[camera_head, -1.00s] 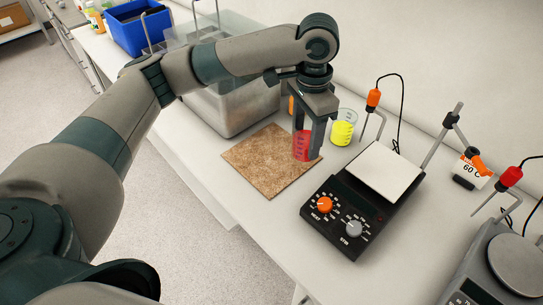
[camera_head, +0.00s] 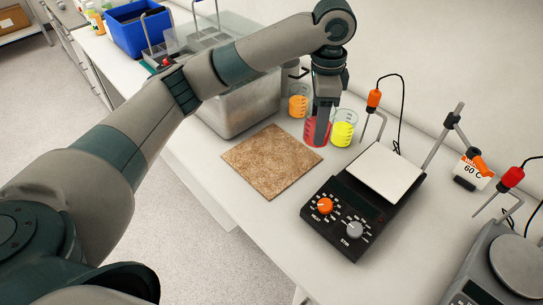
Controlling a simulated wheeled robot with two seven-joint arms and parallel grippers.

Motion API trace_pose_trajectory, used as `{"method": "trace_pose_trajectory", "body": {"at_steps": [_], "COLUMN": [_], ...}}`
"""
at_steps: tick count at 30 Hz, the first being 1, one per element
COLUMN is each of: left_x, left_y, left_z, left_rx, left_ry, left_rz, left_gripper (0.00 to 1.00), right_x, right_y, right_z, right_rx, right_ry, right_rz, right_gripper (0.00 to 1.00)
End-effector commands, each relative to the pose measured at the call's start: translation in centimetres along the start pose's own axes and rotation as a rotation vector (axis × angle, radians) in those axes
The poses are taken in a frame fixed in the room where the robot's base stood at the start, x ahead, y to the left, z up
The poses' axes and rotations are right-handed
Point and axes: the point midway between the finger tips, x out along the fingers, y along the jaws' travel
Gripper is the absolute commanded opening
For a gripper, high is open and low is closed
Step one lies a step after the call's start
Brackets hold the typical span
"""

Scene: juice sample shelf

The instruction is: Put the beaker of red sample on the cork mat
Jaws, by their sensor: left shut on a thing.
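My left gripper (camera_head: 321,130) reaches down from above and is shut on the beaker of red sample (camera_head: 311,138). Its fingers cover part of the beaker. The beaker looks upright and shows behind the far right corner of the cork mat, off the mat. I cannot tell whether its base touches the table. The square brown cork mat (camera_head: 271,162) lies flat and bare on the white table. My right gripper is out of view.
A beaker of yellow liquid (camera_head: 343,130) stands close to the right of the red one, and an orange one (camera_head: 298,102) to its left. A hotplate (camera_head: 350,217) is right of the mat. A clear tank (camera_head: 238,112) stands behind left.

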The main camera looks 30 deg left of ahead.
Motion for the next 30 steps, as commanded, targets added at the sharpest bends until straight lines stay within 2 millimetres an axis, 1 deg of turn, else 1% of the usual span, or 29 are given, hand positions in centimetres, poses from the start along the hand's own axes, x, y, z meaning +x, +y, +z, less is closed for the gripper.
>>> {"method": "trace_pose_trajectory", "body": {"at_steps": [5,8,11,22,27,30], "left_x": [0.2,0.7,1.5,5.3,6.5,6.9], "left_y": [-0.2,-0.5,-0.9,-3.0,-3.6,-3.7], "left_z": [0.5,1.4,2.8,9.0,10.6,11.0], "left_rx": [-0.003,-0.004,-0.005,-0.006,-0.003,-0.001], "left_ry": [0.0,0.0,-0.002,-0.002,0.0,0.001], "left_rz": [0.0,0.001,0.002,0.001,0.001,-0.001], "left_gripper": [0.23,0.23,0.23,0.23,0.23,0.23], "right_x": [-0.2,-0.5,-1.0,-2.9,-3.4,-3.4], "right_y": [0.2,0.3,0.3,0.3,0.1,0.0], "right_z": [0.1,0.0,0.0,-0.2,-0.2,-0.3], "right_rx": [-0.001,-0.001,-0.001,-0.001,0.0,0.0], "right_ry": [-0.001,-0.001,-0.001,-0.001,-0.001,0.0], "right_rz": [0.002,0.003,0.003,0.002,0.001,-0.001], "right_gripper": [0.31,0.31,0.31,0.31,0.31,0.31]}}
